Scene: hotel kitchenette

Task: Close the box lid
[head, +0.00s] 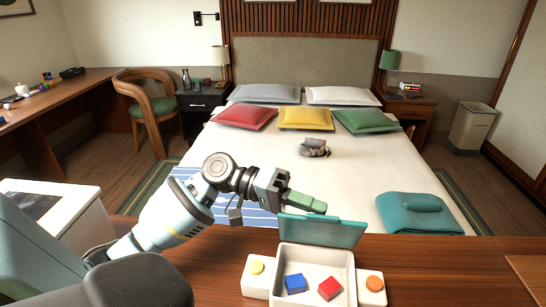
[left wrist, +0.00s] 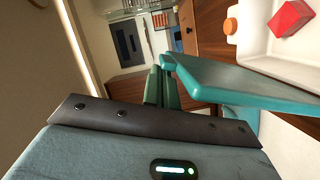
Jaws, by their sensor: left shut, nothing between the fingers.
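The white box (head: 348,262) stands on the wooden counter with its teal lid (head: 335,234) raised along the far edge. A blue block (head: 294,283) and a red block (head: 330,288) lie inside. My left gripper (head: 320,207) is shut and empty, its green fingers at the lid's upper edge, on the far side from the box opening. In the left wrist view, the fingers (left wrist: 161,88) are close beside the lid (left wrist: 235,85), with the box (left wrist: 257,40) and red block (left wrist: 291,18) beyond it. I cannot tell whether the fingers touch the lid. My right gripper is not in view.
White side blocks flank the box, with a yellow knob (head: 257,267) on the left and an orange knob (head: 374,284) on the right. The bed (head: 360,170) lies behind the counter, with a folded teal blanket (head: 418,214) on it.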

